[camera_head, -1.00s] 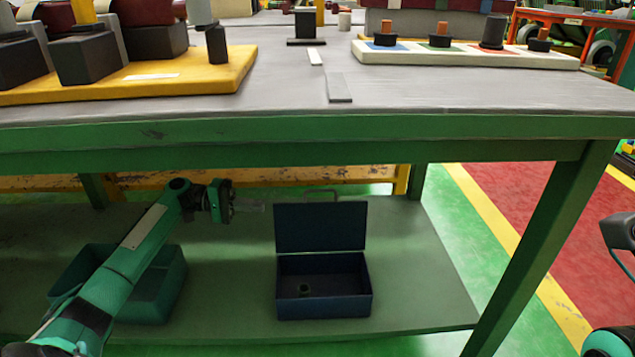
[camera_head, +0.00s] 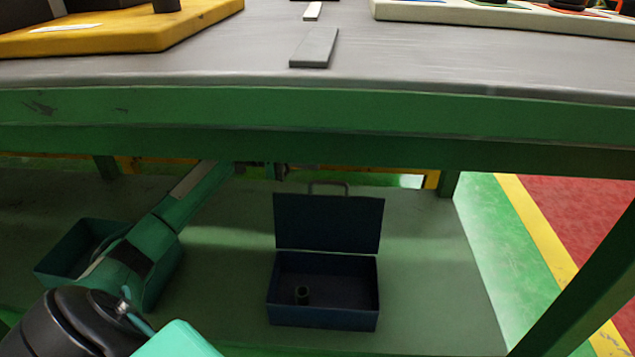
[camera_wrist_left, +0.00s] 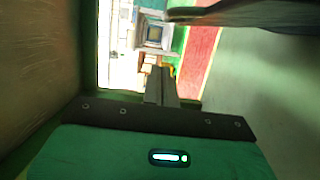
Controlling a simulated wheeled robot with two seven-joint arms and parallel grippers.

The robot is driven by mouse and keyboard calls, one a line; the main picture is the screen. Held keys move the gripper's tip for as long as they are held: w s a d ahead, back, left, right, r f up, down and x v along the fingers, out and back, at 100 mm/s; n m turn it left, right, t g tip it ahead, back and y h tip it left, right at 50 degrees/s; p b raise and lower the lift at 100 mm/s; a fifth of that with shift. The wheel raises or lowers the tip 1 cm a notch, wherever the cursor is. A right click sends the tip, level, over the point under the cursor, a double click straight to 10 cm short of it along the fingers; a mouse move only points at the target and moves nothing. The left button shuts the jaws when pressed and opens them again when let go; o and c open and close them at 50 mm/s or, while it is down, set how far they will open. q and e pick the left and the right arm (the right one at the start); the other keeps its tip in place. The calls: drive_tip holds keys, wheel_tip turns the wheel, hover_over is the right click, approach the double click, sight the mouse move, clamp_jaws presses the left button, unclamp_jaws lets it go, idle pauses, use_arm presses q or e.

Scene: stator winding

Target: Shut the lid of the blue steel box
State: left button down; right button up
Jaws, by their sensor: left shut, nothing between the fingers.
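The blue steel box (camera_head: 323,312) stands on the green shelf under the table in the head view. Its lid (camera_head: 328,222) is open and stands upright at the back, with a grey handle (camera_head: 328,186) on its top edge. My left arm reaches in from the left, behind the lid's left side. My left gripper (camera_head: 280,172) is partly hidden by the table's front beam. In the left wrist view the gripper (camera_wrist_left: 161,85) shows shut and empty. My right gripper is out of view.
An open dark green bin (camera_head: 70,262) stands on the shelf at the left, partly behind my arm. The table's green beam (camera_head: 300,112) hangs low over the shelf. A green table leg (camera_head: 585,270) stands at the right. The shelf right of the box is clear.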

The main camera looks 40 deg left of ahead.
use_arm(q)
drive_tip(key=s+d+b, duration=0.1)
drive_tip(key=d+b, duration=0.1)
drive_tip(key=d, duration=0.1)
drive_tip(key=s+d+b, duration=0.1)
drive_tip(key=shift+s+d, duration=0.3)
drive_tip(key=shift+s, duration=0.05)
